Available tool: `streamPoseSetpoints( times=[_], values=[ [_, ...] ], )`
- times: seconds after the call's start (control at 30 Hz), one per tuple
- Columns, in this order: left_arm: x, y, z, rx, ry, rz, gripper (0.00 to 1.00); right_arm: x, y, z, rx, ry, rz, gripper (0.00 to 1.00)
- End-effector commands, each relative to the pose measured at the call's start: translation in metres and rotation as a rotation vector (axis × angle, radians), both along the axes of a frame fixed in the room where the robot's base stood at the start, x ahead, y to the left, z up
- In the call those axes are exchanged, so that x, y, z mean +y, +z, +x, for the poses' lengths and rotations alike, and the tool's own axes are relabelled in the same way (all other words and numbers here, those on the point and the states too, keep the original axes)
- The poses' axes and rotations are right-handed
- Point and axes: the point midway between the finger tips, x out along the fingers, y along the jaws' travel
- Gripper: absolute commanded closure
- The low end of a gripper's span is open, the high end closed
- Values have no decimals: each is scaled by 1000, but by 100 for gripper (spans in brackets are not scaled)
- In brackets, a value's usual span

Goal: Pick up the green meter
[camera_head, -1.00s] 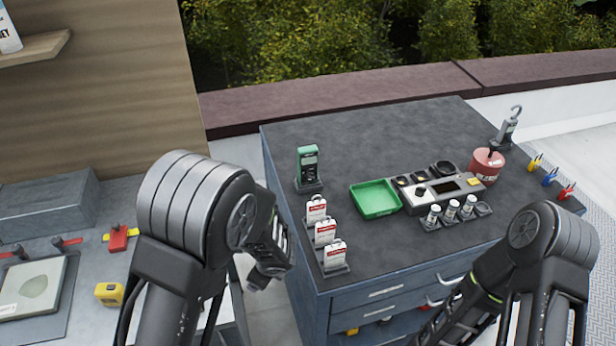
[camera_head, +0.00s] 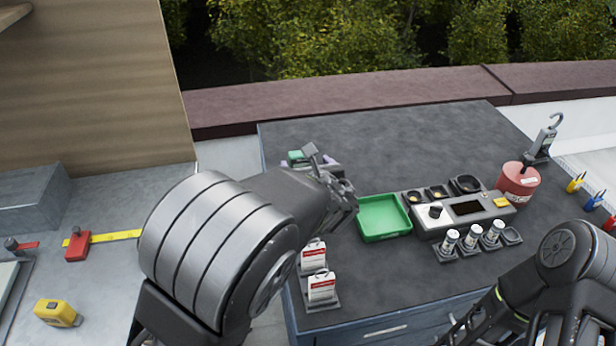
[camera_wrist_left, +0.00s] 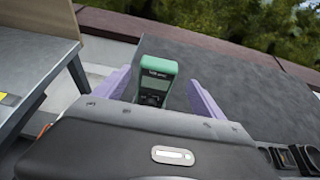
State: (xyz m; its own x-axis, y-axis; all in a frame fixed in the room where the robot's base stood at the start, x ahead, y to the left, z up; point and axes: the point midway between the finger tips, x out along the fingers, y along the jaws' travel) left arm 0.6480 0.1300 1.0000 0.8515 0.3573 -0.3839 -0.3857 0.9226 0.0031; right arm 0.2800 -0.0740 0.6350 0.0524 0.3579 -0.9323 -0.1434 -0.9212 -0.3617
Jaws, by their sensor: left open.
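The green meter (camera_head: 297,157) stands at the left rear of the dark worktop, mostly hidden behind my left arm in the head view. In the left wrist view the meter (camera_wrist_left: 156,72) is upright, its green top and dark display facing me. My left gripper (camera_wrist_left: 157,92) is open, with one purple finger on each side of the meter. A gap shows on the meter's right side; contact on the left is hard to tell. In the head view my left gripper (camera_head: 316,160) is at the meter. My right forearm shows at lower right, but its gripper is out of view.
White-and-red tags (camera_head: 321,287) on holders stand near the worktop's left edge. A green tray (camera_head: 383,218), a grey instrument unit (camera_head: 462,209), several vials and a red canister (camera_head: 517,182) are to the right. The rear of the worktop (camera_head: 400,140) is clear.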

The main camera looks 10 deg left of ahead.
Motion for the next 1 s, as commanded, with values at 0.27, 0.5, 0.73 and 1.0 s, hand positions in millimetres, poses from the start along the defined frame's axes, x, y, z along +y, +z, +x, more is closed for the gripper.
streamPoseSetpoints(
  times=[0.27,0.5,0.73,1.0],
  values=[
    [0,0,0,0,0,0,20,0,1,0,-1,1,1,64],
    [7,-7,15,0,2,1,20,0,2,0,0,1,0,64],
    [10,-10,22,1,0,-1,20,0,2,0,0,0,0,64],
    [13,-12,28,1,1,1,20,0,4,0,0,0,-1,64]
  ],
)
